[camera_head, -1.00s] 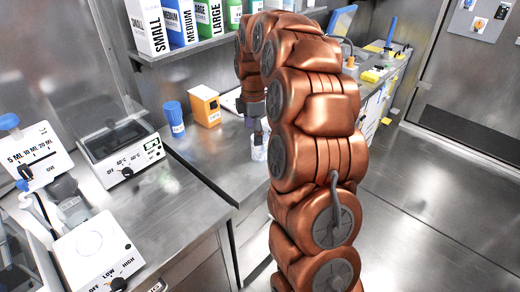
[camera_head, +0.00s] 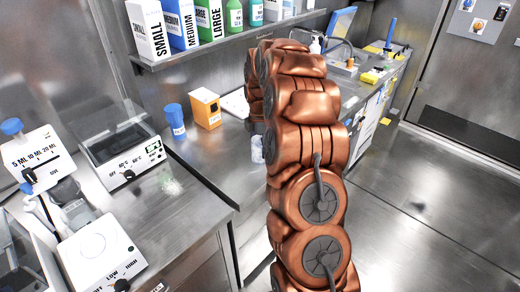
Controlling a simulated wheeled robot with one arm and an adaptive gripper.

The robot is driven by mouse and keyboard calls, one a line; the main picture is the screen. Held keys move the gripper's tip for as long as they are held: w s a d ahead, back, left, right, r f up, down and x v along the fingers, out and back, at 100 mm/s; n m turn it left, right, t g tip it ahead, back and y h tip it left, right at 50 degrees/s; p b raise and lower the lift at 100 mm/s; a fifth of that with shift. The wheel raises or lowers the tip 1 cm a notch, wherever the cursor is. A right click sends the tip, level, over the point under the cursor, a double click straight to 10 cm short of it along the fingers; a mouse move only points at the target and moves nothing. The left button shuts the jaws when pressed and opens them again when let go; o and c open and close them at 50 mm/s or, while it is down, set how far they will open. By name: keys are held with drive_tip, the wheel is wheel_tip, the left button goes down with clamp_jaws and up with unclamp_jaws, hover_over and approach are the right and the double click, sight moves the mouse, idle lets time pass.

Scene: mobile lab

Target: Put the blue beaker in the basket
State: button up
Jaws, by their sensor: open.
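A blue cup-shaped vessel with a pale label (camera_head: 174,117), which looks like the blue beaker, stands upright on the steel counter (camera_head: 215,165), left of an orange and white box. A small pale bluish-white vessel (camera_head: 257,149) stands near the counter's edge, partly hidden by my copper-coloured arm. My gripper is hidden behind my arm, so its fingers and their distance to either vessel do not show. I see no basket that I can make out.
The orange and white box (camera_head: 206,108) stands close right of the blue vessel. A shelf with boxes and green bottles (camera_head: 234,16) hangs above. Lab devices, including a white-fronted heater (camera_head: 125,150), fill the left counter. The floor at right is clear.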

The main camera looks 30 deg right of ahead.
drive_tip(key=shift+f, duration=0.6)
drive_tip(key=c, duration=1.3)
drive_tip(key=shift+r, duration=0.15)
